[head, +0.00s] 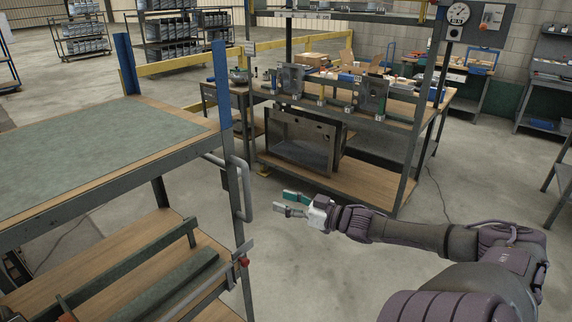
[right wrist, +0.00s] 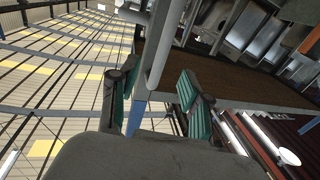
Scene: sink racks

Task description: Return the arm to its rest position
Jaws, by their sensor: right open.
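My right gripper (head: 287,204) is at the middle of the head view, on my right arm, which reaches in from the right. Its green-padded fingers are apart and empty, pointing left toward the cart's grey handle (head: 246,190) with a gap seen between them. In the right wrist view both fingers of the right gripper (right wrist: 160,100) show spread apart, with nothing held. A grey bar (right wrist: 163,45) runs beyond them there. My left gripper is in neither view.
A cart (head: 170,152) with a green-topped upper shelf and a wooden lower shelf stands at the left. A workbench (head: 330,178) with sink racks (head: 300,145) on its shelf stands behind my gripper. Open concrete floor (head: 320,265) lies below my right arm.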

